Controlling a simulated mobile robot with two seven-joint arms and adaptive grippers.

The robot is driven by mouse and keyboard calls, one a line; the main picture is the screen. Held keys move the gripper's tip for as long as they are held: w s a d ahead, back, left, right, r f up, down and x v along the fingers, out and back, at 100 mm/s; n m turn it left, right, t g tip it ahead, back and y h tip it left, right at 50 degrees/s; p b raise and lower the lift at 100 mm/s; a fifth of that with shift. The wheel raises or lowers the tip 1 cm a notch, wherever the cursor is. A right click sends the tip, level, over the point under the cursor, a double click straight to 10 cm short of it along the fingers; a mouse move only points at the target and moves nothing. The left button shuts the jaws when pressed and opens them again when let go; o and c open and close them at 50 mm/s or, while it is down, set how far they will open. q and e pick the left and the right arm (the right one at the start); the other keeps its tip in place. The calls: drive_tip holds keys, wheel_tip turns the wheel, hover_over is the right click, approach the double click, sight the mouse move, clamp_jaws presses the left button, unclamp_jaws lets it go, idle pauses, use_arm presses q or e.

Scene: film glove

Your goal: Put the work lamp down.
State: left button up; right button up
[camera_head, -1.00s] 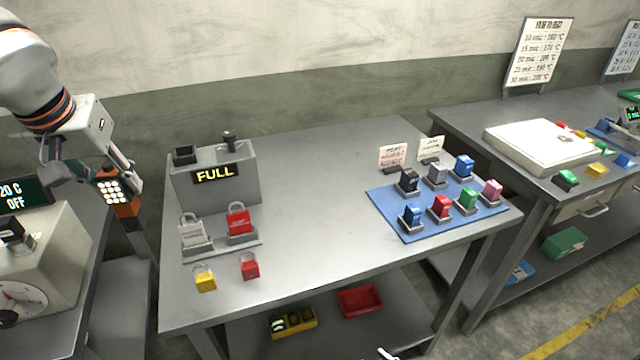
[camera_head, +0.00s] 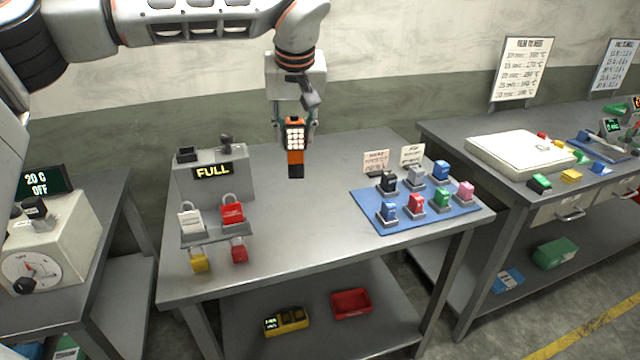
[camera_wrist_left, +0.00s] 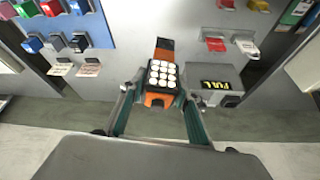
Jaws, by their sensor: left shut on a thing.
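The work lamp (camera_head: 295,150) is orange and black with a panel of round white lights. My left gripper (camera_head: 296,132) is shut on it and holds it upright above the middle table (camera_head: 310,235), right of the grey FULL box. I cannot tell exactly how high its lower end is above the tabletop. In the left wrist view the lamp (camera_wrist_left: 163,83) sits between the two fingers (camera_wrist_left: 160,100), its lights facing the camera. My right gripper is not in view.
The grey FULL box (camera_head: 215,188) stands at the table's back left, with padlocks (camera_head: 232,212) in front. A blue mat (camera_head: 415,215) with several coloured blocks lies at the right. Small signs (camera_head: 376,160) stand behind it. The tabletop's middle is clear.

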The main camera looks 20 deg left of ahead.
use_arm(q)
wheel_tip(320, 180, down, 18)
drive_tip(key=w+d+n, duration=0.2)
drive_tip(key=shift+w+d+y, duration=0.2)
drive_tip(key=shift+w+y, duration=0.1)
drive_tip(key=shift+w, duration=0.05)
idle(0.4)
drive_tip(key=o, duration=1.2)
drive_tip(key=shift+f, duration=0.1)
drive_tip(key=shift+o, duration=0.2)
